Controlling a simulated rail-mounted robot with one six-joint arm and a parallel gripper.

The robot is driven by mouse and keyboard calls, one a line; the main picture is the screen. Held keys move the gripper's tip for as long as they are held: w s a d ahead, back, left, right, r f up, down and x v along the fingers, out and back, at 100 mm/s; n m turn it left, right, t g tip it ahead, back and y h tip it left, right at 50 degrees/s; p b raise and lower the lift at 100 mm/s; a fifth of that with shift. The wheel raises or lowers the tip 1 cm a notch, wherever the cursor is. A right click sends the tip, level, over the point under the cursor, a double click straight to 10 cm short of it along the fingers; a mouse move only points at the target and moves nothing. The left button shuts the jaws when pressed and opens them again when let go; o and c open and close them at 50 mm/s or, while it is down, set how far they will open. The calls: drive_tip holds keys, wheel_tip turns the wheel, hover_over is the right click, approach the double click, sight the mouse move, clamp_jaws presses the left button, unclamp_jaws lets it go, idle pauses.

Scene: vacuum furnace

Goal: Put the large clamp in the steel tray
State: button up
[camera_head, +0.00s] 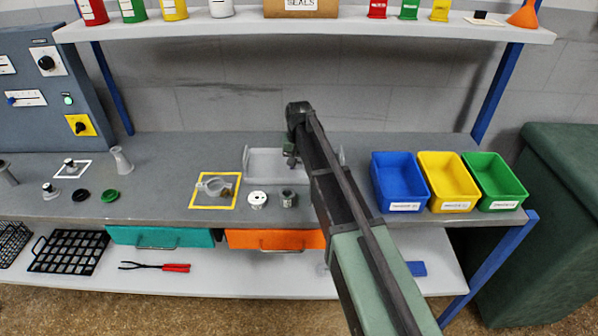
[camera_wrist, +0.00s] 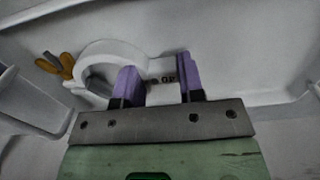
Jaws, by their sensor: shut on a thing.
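In the wrist view my gripper (camera_wrist: 159,82) has its two purple fingers shut on a pale grey ring clamp (camera_wrist: 88,62) with an orange-brown wing nut (camera_wrist: 58,64) at the left. The held clamp is not clear there.
Another ring clamp (camera_head: 211,185) lies in a yellow-framed square (camera_head: 198,204). A white fitting (camera_head: 257,199) and a grey metal fitting (camera_head: 289,198) stand before the tray. Blue (camera_head: 393,204), yellow (camera_head: 447,204) and green (camera_head: 499,203) bins stand right. A shelf (camera_head: 350,27) hangs above.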

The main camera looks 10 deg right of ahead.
drive_tip(key=shift+r, duration=0.1)
drive_tip(key=shift+f, duration=0.3)
drive_tip(key=o, duration=1)
drive_tip(key=shift+r, duration=0.1)
drive_tip(key=shift+c, duration=0.2)
wheel_tip(320, 180, up, 13)
drive_tip(key=p, duration=1.3)
drive_tip(key=s+d+n, duration=0.1)
drive_tip(key=s+n, duration=0.1)
drive_tip(key=s, duration=2.5)
drive_tip(key=shift+s+d+f, duration=0.15)
drive_tip(key=shift+d+f, duration=0.1)
drive_tip(key=shift+f, duration=0.05)
